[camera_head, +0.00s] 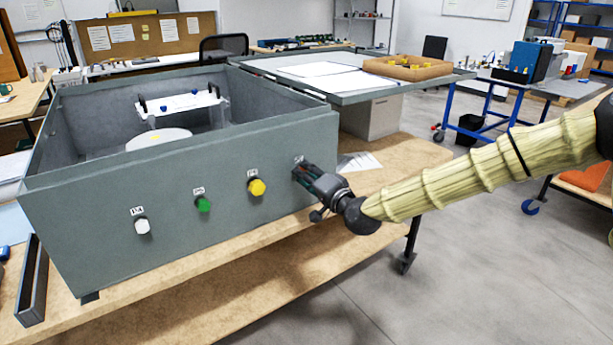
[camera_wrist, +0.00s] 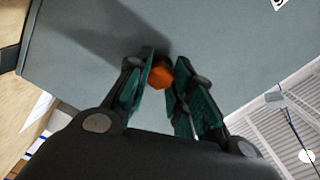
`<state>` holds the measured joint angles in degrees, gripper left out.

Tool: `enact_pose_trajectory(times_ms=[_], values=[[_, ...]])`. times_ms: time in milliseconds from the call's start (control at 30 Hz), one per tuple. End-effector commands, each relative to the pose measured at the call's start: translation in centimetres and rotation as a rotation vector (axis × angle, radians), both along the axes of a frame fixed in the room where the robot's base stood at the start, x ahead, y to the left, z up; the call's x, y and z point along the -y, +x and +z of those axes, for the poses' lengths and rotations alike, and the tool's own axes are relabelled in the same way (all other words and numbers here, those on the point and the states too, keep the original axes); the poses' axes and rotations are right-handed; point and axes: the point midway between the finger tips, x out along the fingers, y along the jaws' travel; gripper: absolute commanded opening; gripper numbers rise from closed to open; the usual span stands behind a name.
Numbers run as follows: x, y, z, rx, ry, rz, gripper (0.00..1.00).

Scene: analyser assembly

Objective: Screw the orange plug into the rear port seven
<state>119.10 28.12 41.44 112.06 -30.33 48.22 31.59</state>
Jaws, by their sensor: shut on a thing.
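My gripper (camera_head: 305,178) is at the right end of the grey analyser box's (camera_head: 180,165) front wall, just below a small label. In the wrist view my gripper (camera_wrist: 162,80) is shut on the orange plug (camera_wrist: 161,74), with one teal-padded finger on each side of it. The plug shows its hexagonal orange head against the grey wall. The port behind it is hidden, so I cannot tell how deep the plug sits. In the head view the gripper covers the plug.
A white plug (camera_head: 142,226), a green plug (camera_head: 203,204) and a yellow plug (camera_head: 256,187) sit in the same wall to the left. The box stands on a wooden workbench (camera_head: 225,262). A brown tray (camera_head: 408,67) lies on the grey surface behind.

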Motion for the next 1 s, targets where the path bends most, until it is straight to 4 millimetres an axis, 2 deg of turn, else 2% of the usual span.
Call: enact_pose_trajectory(times_ms=[167, 700, 1000], values=[[0.05, 0.0, -0.17, -0.012, 0.015, 0.0, 0.0], [0.05, -0.01, -0.3, -0.305, 0.417, -0.001, 0.0], [0.02, -0.01, -0.13, -0.325, 0.445, -0.001, 0.0]])
